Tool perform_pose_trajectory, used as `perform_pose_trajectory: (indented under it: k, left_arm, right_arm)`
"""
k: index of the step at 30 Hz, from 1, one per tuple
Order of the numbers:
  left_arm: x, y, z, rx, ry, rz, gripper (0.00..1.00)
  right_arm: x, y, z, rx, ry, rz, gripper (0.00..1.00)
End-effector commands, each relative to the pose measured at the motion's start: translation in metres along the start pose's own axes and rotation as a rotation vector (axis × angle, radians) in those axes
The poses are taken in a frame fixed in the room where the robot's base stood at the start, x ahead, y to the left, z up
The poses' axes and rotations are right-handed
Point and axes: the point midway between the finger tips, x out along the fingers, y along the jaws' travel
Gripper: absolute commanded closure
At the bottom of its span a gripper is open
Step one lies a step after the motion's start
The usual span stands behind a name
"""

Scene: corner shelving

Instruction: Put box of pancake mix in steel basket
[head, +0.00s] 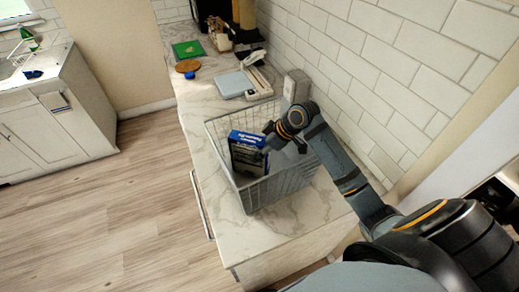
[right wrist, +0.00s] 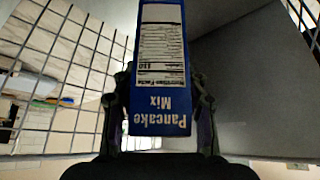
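The blue box of pancake mix (head: 247,147) is inside the wire steel basket (head: 283,186), near its left side, standing roughly upright. I cannot tell whether it touches the basket floor. My right gripper (head: 273,138) reaches into the basket from the right, at the box's side. In the right wrist view the box (right wrist: 161,75) lies between the fingers of my right gripper (right wrist: 160,108), which appear to press on both its edges; its "Pancake Mix" label is upside down. The basket mesh (right wrist: 85,75) shows beside it. My left gripper is not in view.
The basket stands on a marble counter (head: 228,222) against a white tiled wall (head: 400,62). Open wooden floor (head: 90,205) lies left of the counter.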

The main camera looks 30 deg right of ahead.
Motion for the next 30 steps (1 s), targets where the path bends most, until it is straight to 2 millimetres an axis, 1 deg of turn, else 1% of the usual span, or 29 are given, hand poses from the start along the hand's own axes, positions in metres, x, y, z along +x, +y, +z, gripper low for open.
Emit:
perform_pose_trajectory:
  k: [1, 4, 12, 16, 20, 24, 30]
  left_arm:
    - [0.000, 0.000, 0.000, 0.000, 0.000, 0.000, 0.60]
    - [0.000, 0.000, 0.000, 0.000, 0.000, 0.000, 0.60]
    - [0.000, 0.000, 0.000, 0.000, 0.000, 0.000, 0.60]
    - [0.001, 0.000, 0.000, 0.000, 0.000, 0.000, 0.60]
    - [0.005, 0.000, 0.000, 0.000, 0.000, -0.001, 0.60]
    - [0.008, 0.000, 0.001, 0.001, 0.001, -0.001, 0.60]
    - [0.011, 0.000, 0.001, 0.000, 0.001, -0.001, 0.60]
  right_arm:
    - [0.000, 0.000, 0.000, 0.000, 0.000, 0.000, 0.48]
    - [0.000, 0.000, 0.000, 0.000, 0.000, 0.000, 0.35]
    - [-0.001, 0.000, 0.000, 0.000, 0.000, 0.000, 0.35]
    - [-0.008, 0.002, -0.001, -0.002, -0.002, 0.004, 0.35]
    - [-0.030, 0.002, 0.000, -0.006, -0.005, 0.007, 0.35]
    - [-0.060, 0.002, 0.001, -0.007, -0.007, 0.007, 0.35]
    - [-0.094, 0.001, 0.001, -0.004, -0.009, 0.005, 0.35]
